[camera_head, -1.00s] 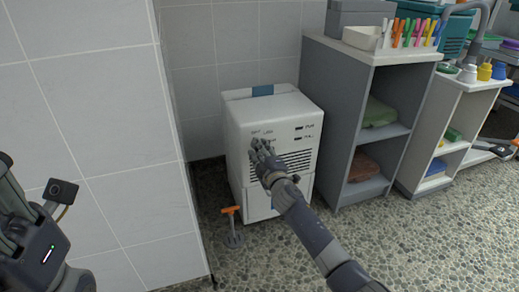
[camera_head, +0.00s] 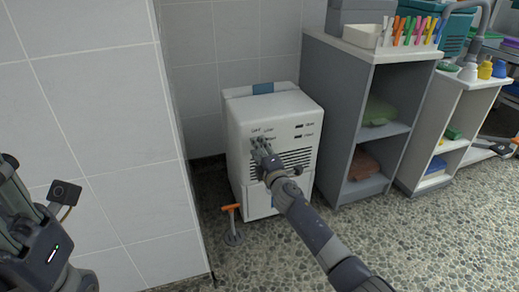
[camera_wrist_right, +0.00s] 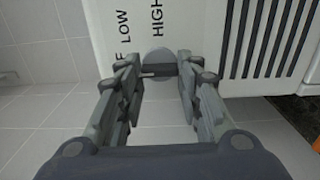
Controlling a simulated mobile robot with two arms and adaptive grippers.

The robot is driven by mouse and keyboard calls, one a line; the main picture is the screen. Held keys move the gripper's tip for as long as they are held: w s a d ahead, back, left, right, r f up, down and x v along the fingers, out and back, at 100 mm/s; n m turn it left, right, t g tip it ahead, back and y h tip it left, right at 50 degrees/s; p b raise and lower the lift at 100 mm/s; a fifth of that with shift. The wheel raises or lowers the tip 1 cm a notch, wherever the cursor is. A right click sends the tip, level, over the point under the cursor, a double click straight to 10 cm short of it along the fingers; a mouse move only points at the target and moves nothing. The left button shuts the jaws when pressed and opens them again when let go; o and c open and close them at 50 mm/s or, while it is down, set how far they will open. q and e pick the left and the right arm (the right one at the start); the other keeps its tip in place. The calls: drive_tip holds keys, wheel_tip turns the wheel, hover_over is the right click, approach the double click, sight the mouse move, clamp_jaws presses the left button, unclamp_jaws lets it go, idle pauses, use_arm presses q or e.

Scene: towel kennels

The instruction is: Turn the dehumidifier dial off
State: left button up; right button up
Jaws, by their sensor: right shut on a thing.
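The dehumidifier (camera_head: 270,107) is a white box with a slatted grille, standing on the floor against the tiled wall. Its round grey dial (camera_wrist_right: 159,58) shows in the right wrist view beside the printed words LOW and HIGH, with part of another label at the left. My right gripper (camera_head: 259,147) is at the front panel, its fingers closed on the dial from both sides. The fingers hide the dial in the head view. A short bar crosses the dial between the fingertips. My left gripper (camera_head: 22,215) is partly in view at the left edge, away from the dehumidifier; its fingertips are unclear.
An orange-handled tool (camera_head: 231,209) stands on the pebbled floor just left of the dehumidifier's front. A grey shelf unit (camera_head: 343,110) with folded towels stands close on the right. A tiled wall corner (camera_head: 150,130) juts out at the left.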

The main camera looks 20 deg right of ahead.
drive_tip(key=shift+f, duration=0.1)
drive_tip(key=o, duration=1.1)
drive_tip(key=shift+c, duration=0.2)
drive_tip(key=shift+s, duration=0.1)
drive_tip(key=s, duration=1.1)
drive_tip(key=shift+s+d, duration=0.15)
drive_tip(key=shift+s, duration=0.25)
